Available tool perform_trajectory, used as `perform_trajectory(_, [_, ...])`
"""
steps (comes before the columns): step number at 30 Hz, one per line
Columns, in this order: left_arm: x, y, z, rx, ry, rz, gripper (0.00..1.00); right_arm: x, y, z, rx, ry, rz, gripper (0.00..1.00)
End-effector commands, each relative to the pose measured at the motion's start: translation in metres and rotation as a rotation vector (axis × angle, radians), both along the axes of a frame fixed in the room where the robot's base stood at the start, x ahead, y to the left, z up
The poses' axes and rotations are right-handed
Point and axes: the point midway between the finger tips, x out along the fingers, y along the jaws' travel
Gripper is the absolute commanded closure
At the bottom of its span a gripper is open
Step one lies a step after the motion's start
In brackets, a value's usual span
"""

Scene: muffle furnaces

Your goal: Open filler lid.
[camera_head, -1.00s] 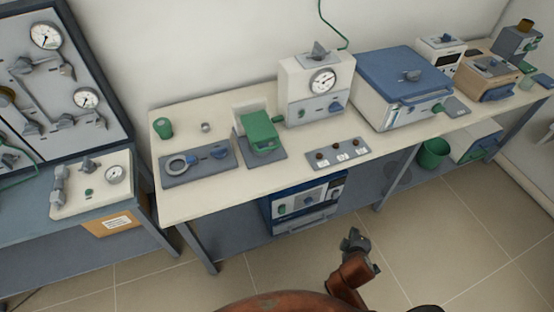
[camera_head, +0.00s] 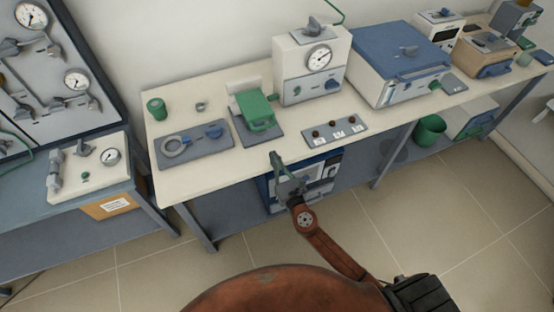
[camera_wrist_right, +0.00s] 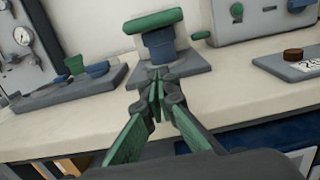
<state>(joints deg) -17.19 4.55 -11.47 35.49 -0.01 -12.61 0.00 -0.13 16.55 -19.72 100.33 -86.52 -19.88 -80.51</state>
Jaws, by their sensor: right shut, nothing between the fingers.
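A green lid-like part (camera_head: 254,106) sits on a small device on a dark grey base plate (camera_head: 270,138) near the bench's front edge. In the right wrist view the green part (camera_wrist_right: 152,20) sits above a blue cylinder (camera_wrist_right: 159,45). No label shows that it is the filler lid. My right gripper (camera_head: 277,160) is raised at the bench's front edge, just in front of and below that plate. In the right wrist view its fingertips (camera_wrist_right: 157,78) are together and empty, apart from the green part. My left gripper is not in view.
A white gauge box (camera_head: 313,65) stands behind, right of the green part. A blue-lidded furnace (camera_head: 400,60) stands farther right. The bench's front edge (camera_head: 210,186) is close.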

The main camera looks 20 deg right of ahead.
Motion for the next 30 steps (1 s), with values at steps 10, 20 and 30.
perform_trajectory(10, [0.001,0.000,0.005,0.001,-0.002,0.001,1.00,0.063,0.002,0.016,0.003,-0.002,-0.001,1.00])
perform_trajectory(20, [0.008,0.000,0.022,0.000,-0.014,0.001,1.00,0.068,0.002,0.043,0.004,-0.001,-0.001,1.00])
perform_trajectory(30, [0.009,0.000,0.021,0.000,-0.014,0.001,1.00,0.068,0.002,0.042,0.004,0.001,-0.002,1.00])
